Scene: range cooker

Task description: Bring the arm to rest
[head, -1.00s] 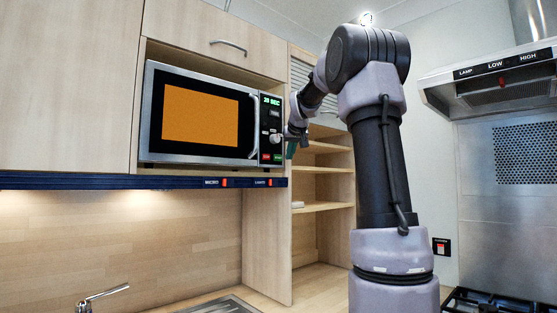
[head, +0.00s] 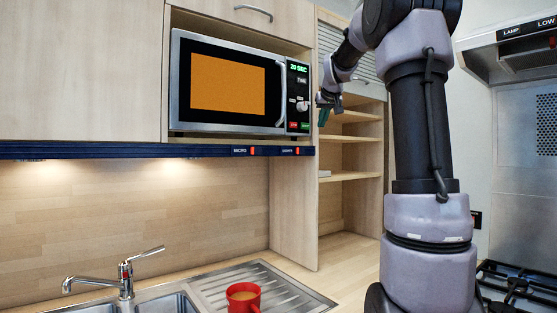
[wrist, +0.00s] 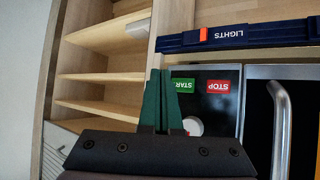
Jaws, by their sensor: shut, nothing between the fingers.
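My gripper (head: 324,116) is at the upper middle of the head view, just right of the microwave's control panel. Its dark green fingers are together and empty; they also show in the wrist view (wrist: 159,88). The microwave (head: 238,84) is closed in its wall cabinet, with an orange lit window and a green display reading 20 SEC. In the wrist view, the fingers overlap the edge of its black panel (wrist: 205,105), near the start and stop buttons and a pale knob. I cannot tell whether they touch it. My arm stands on the right of the head view.
Open shelves (head: 350,140) lie behind and right of my gripper. A dark blue rail (head: 130,151) runs under the microwave. Below are a sink tap (head: 125,278), a red mug (head: 243,297) on the drainer and a hob (head: 515,285). A cooker hood (head: 510,50) is at upper right.

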